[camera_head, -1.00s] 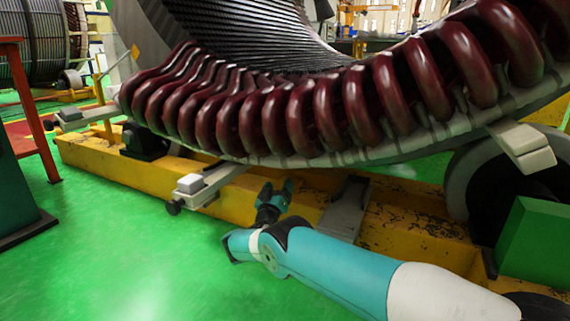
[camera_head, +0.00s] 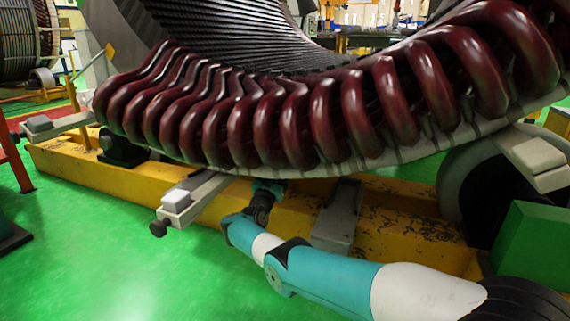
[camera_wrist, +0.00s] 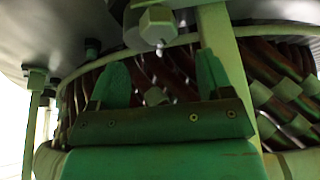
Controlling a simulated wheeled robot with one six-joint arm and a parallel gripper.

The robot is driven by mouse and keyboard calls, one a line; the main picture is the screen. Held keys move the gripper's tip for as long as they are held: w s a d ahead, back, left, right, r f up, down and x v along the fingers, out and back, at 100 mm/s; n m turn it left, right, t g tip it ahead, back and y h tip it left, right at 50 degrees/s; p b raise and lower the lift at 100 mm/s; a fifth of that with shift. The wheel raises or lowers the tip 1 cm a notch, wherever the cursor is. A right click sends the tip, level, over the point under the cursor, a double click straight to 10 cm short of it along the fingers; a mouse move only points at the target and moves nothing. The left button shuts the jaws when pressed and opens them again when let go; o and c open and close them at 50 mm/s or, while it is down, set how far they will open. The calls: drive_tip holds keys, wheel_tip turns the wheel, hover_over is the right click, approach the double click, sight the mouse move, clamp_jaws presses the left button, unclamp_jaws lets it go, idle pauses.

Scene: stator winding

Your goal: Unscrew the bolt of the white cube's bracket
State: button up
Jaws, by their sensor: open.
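The white cube (camera_head: 176,199) sits on the end of a light grey bracket (camera_head: 212,186) that sticks out from under the stator, with a dark knob-like bolt (camera_head: 159,228) at its outer end. My gripper (camera_head: 268,185) is right of this bracket, close under the stator's rim, with its tips partly hidden. In the wrist view, my gripper (camera_wrist: 160,78) is open and empty, its two green fingers apart. A hex bolt head (camera_wrist: 157,24) shows above the gap, beyond the fingertips and not between them. I cannot tell whether it belongs to the cube's bracket.
The stator's dark red coils (camera_head: 290,120) hang over the arm. A yellow beam (camera_head: 400,222) runs below, with a grey plate (camera_head: 338,218) on it. Another bracket (camera_head: 540,155) and a green block (camera_head: 535,248) are at right. The green floor (camera_head: 100,260) at front left is clear.

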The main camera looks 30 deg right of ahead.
drive_tip(key=b+x, duration=0.7)
drive_tip(key=shift+w+d+r, duration=0.15)
drive_tip(key=shift+d+r, duration=0.05)
drive_tip(key=shift+d, duration=0.1)
drive_tip(key=shift+c, duration=0.3)
drive_tip(key=c, duration=0.9)
